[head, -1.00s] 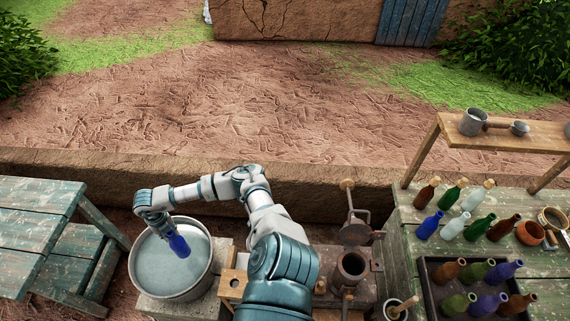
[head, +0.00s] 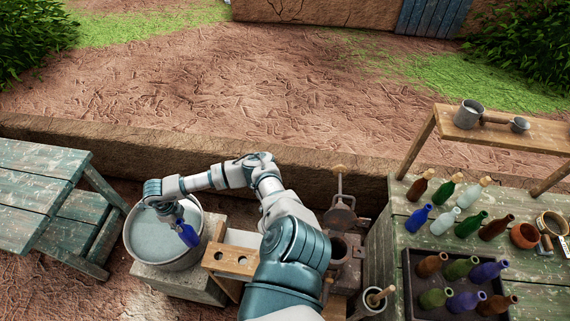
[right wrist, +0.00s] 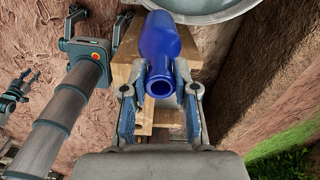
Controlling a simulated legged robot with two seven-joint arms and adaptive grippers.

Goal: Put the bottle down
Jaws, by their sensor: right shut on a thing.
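My right gripper (head: 174,216) is shut on a blue glass bottle (head: 187,235). In the head view the bottle hangs tilted over the right rim of the round metal tub of water (head: 134,253). In the right wrist view the bottle (right wrist: 163,38) sits between both fingers of the gripper (right wrist: 160,78), its open mouth facing the camera. A wooden rack with round holes (head: 232,261) stands just right of the tub. It also shows behind the bottle in the right wrist view (right wrist: 125,68).
A green table on the right holds several loose bottles and a dark tray (head: 417,284) of bottles. A metal device with an open lid (head: 341,216) and a small pot (head: 373,303) stand between. A worn green table (head: 40,190) is at left.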

